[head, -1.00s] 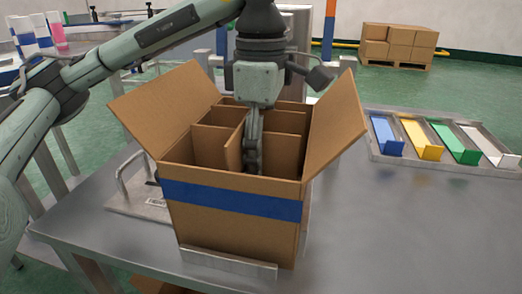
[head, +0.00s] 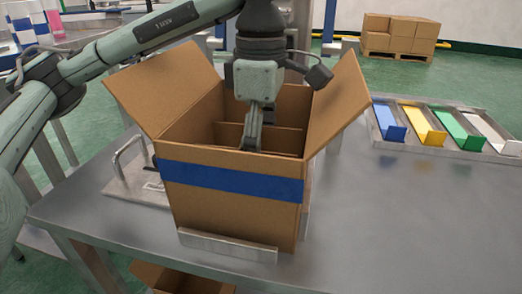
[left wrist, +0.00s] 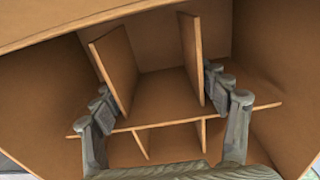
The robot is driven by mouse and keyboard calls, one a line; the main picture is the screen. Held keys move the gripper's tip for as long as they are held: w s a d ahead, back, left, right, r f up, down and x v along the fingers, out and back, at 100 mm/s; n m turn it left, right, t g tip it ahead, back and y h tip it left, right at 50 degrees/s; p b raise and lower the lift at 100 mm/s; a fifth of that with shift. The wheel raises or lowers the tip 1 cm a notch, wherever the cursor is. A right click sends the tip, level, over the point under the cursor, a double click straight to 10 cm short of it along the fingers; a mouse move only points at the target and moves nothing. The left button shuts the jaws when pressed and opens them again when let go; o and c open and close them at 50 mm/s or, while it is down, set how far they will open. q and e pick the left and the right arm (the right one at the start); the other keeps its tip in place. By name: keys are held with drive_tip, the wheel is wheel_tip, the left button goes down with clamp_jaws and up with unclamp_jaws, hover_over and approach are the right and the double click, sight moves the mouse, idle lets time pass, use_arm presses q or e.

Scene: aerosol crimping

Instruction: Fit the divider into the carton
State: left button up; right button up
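The open cardboard carton (head: 225,212), with a blue band, stands upright on the metal table. The brown divider (head: 284,141) is down inside it, its visible top edges below the rim; its lower part is hidden. In the left wrist view the divider (left wrist: 116,66) shows crossing panels forming cells. My left gripper (head: 252,138) reaches down into the carton from above. Its fingers are spread apart on the outer sides of two divider panels in the wrist view (left wrist: 158,88). I cannot tell whether they touch them. My right gripper is not in view.
The carton's side flaps (head: 160,85) (head: 338,100) stand spread outward. A metal bracket (head: 228,245) lies along the carton's front base. Coloured trays (head: 425,125) are at the right rear. The table (head: 400,225) is clear at right.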

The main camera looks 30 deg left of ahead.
use_arm(q)
drive_tip(key=shift+o, duration=1)
wheel_tip(320, 180, up, 12)
idle(0.5)
